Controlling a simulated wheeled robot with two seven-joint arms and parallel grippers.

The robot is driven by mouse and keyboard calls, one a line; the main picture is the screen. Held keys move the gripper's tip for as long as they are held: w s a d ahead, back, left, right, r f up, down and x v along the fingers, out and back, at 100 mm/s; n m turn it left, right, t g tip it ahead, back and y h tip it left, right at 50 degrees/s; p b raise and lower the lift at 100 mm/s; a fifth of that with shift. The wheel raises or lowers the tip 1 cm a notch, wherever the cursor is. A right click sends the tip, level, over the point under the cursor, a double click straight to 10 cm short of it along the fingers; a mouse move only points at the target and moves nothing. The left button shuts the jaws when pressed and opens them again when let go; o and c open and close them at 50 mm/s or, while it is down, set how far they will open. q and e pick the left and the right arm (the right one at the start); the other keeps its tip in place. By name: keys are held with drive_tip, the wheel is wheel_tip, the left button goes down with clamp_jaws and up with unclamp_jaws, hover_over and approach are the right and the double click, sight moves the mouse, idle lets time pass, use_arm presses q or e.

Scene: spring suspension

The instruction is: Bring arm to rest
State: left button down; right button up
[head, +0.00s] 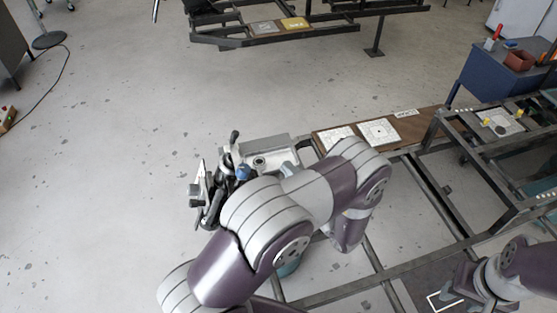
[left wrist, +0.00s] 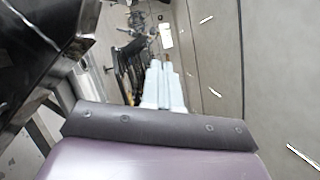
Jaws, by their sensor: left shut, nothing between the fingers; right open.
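My left arm, purple and light grey, rises from the bottom of the head view and bends over the dark frame. Its forearm hangs down at the right of the bend. My left gripper (left wrist: 163,85) shows in the left wrist view as two pale fingers close together, shut and empty. In the head view I cannot make it out clearly behind the arm. My right arm enters at the lower right of the head view. Its dark gripper (head: 462,284) is low over the frame, open, with its fingertips hard to make out.
A dark metal assembly (head: 216,185) and a light grey tray (head: 265,150) stand beside my left arm. A brown board (head: 408,127) with white plates lies behind. A dark metal frame (head: 435,195) extends to the right. A blue cabinet (head: 497,75) stands at the back right. The left floor is mostly clear.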

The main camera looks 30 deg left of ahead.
use_arm(q)
drive_tip(key=shift+s+d, duration=0.1)
drive_tip(key=shift+s, duration=0.1)
